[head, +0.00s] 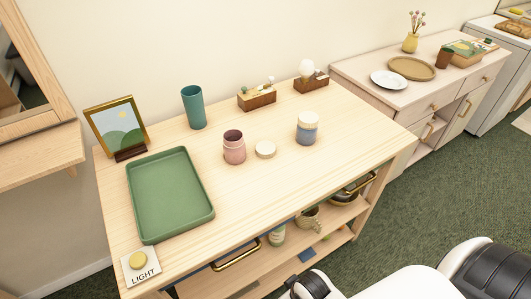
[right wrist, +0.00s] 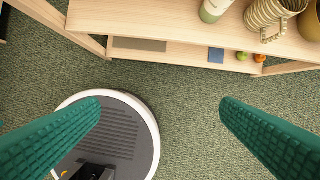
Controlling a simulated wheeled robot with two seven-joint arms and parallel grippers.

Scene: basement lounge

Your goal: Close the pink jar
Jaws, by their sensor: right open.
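The pink jar (head: 234,150) stands upright on the wooden table (head: 240,205), and its dark round mouth is open. My left gripper is not in view.
A blue jar with a cream top (head: 307,128) stands right of the lid. A teal cup (head: 194,107) and two wooden boxes stand behind. A green tray (head: 205,216), picture frame (head: 117,126) and light button (head: 139,261) are left. The front tabletop is clear.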

